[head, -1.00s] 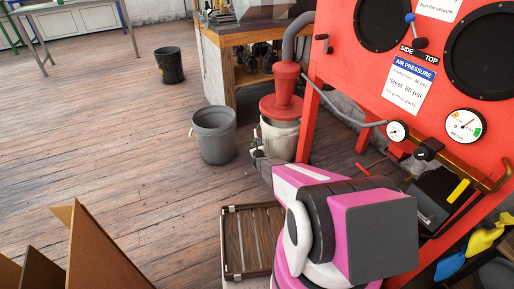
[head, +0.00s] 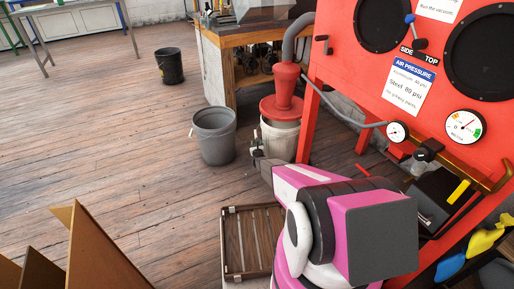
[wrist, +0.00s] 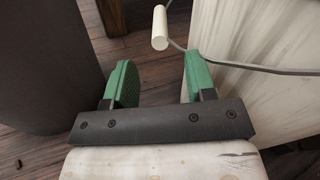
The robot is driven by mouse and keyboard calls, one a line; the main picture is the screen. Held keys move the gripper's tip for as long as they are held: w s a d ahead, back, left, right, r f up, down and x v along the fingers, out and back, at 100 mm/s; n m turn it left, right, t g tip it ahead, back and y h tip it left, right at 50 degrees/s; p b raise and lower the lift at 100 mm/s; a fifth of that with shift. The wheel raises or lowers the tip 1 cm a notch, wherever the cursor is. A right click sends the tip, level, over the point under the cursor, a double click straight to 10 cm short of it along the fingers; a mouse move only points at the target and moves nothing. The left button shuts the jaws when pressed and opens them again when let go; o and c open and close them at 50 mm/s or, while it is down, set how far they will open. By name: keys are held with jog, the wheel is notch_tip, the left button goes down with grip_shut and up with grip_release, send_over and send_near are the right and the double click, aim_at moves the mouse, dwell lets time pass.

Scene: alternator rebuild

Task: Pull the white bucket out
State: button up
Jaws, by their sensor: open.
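The white bucket (head: 281,139) stands on the floor under the red cone-shaped separator (head: 285,90), beside the red cabinet. In the wrist view its pale side (wrist: 255,35) fills the upper right. Its wire bail with a white handle grip (wrist: 160,28) hangs at the top centre. My gripper (head: 257,153) is low at the bucket's near left side. In the wrist view my gripper (wrist: 161,82) has its green fingertips apart with nothing between them. The handle grip lies just beyond the fingertips, and the right fingertip is close to the wire.
A grey bin (head: 214,135) stands close on the left; its dark side (wrist: 45,65) fills the left of the wrist view. The red cabinet (head: 345,80) blocks the right. A slatted wooden crate (head: 252,240) lies nearer. Open floor (head: 110,140) spreads left.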

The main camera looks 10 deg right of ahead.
jog(key=w, duration=0.7)
jog(key=shift+w+d, duration=0.15)
jog(key=shift+d, duration=0.1)
grip_shut()
dwell(1.1)
